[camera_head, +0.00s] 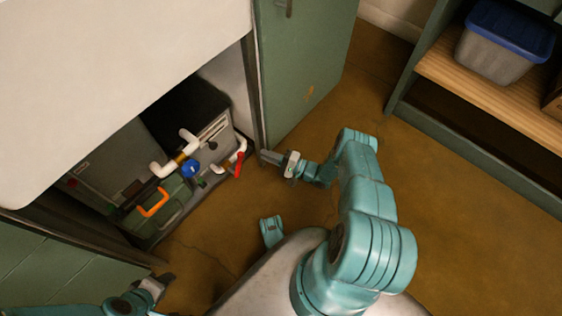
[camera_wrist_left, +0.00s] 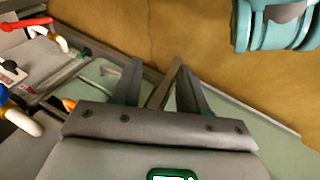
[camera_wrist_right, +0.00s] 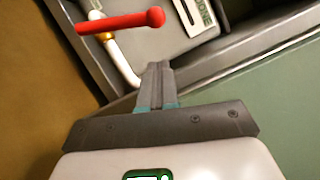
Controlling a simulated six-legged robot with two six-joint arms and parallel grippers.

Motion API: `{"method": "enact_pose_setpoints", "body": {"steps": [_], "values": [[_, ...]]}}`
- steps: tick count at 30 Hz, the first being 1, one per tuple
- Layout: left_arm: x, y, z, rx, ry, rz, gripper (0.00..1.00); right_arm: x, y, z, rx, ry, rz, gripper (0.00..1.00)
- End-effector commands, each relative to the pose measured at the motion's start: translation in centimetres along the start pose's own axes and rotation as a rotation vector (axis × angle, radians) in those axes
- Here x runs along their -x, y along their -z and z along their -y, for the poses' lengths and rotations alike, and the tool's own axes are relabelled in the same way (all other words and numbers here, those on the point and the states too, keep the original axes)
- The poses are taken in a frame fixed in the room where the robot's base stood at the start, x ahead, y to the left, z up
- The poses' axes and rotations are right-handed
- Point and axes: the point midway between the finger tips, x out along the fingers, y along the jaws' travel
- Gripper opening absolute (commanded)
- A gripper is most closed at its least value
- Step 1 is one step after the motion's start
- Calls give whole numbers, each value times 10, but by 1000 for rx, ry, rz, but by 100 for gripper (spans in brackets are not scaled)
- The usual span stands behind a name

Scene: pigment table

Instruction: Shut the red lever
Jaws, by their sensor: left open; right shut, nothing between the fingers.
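The red lever (camera_head: 239,164) sits on a white pipe (camera_head: 231,160) at the right end of the machine in the open cabinet. In the right wrist view the lever (camera_wrist_right: 120,21) lies crosswise over the pipe at the top. My right gripper (camera_head: 264,156) is shut and empty, just right of the lever and apart from it; its fingertips (camera_wrist_right: 158,66) are below the lever in its wrist view. My left gripper (camera_head: 168,279) is open and empty at the lower left by the cabinet door. The lever also shows at the left wrist view's top left (camera_wrist_left: 25,24).
The machine also carries a blue knob (camera_head: 190,168) and an orange handle (camera_head: 153,204). A green cabinet door (camera_head: 305,65) stands open behind my right gripper. Another green door (camera_head: 60,270) is near my left gripper. A shelf with a blue-lidded bin (camera_head: 500,50) is far right.

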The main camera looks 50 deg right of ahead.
Motion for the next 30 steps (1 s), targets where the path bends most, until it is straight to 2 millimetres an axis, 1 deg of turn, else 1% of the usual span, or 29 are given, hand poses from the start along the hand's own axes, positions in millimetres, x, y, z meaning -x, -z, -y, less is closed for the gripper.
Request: {"method": "enact_pose_setpoints", "body": {"steps": [1, 3, 9, 12, 22, 25, 30], "values": [[-5, 1, 2, -2, 0, -6, 43, -11, -1, -3, 0, 0, 5, 0], [-4, 2, 1, -2, 0, -8, 43, -21, -9, 0, -5, 0, 4, 0], [-6, 3, 2, -3, -1, -13, 43, -36, -25, -1, -2, 0, 2, 0], [-6, 4, 2, -4, -1, -15, 43, -39, -28, 0, -2, 0, 1, 0], [-6, 4, 2, -4, -1, -15, 43, -39, -29, 0, 0, 0, 0, 0], [4, 2, -2, -1, 0, -3, 43, -41, -32, 5, 37, -15, -1, 0], [36, -13, -12, 13, 2, 63, 43, -45, -44, 13, 215, -82, -1, 0]]}}
